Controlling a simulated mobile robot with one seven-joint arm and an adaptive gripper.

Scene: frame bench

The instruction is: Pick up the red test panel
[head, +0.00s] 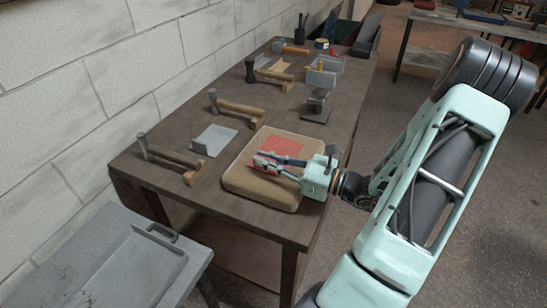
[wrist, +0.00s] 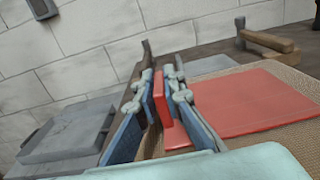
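The red test panel (wrist: 245,103) lies flat on a tan padded block (head: 240,178), with an upright red lip along its near left side. It also shows in the head view (head: 284,147), partly hidden by my gripper. My gripper (wrist: 161,88) reaches in low from the right in the head view (head: 262,162). Its blue-padded fingers stand close together on either side of the upright lip and look shut on it. The flat part of the panel still rests on the block. The base of the lip is partly hidden behind the right finger in the wrist view.
A grey panel (head: 214,139) lies left of the block on the wooden bench (head: 180,124). Several hammers, one here (head: 165,157), lie along the wall side. A dark metal stand (head: 318,107) is behind the block. A grey cart (head: 125,262) stands at the lower left.

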